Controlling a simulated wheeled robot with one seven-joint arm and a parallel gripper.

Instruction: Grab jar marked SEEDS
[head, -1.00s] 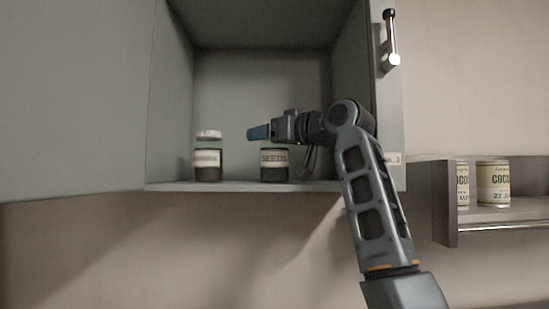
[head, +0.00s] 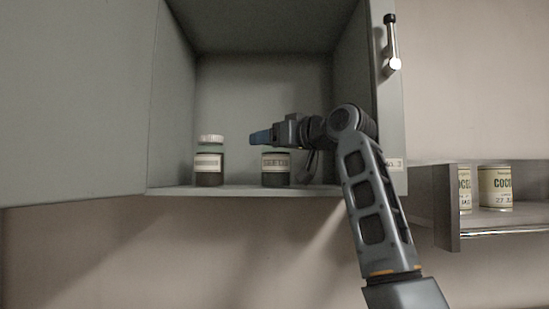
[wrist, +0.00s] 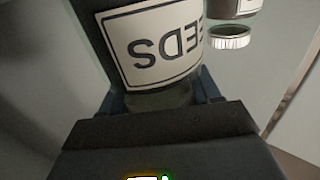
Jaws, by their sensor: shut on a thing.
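The jar marked SEEDS (head: 275,164) is a dark green jar with a pale label, standing on the floor of the open cabinet, right of centre. Its label shows upside down and close up in the wrist view (wrist: 165,45). My gripper (head: 262,137) reaches in from the right at the top of this jar and hides its lid. In the wrist view my gripper (wrist: 160,97) has a finger on each side of the jar and is shut on it. I see no clear gap between the jar's base and the shelf.
A similar jar (head: 209,163) with a white lid stands to the left, apart from the SEEDS jar. The cabinet's open door (head: 75,100) fills the left. Cabinet walls (head: 352,90) close in on the right. Cocoa tins (head: 495,188) stand on a lower shelf at right.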

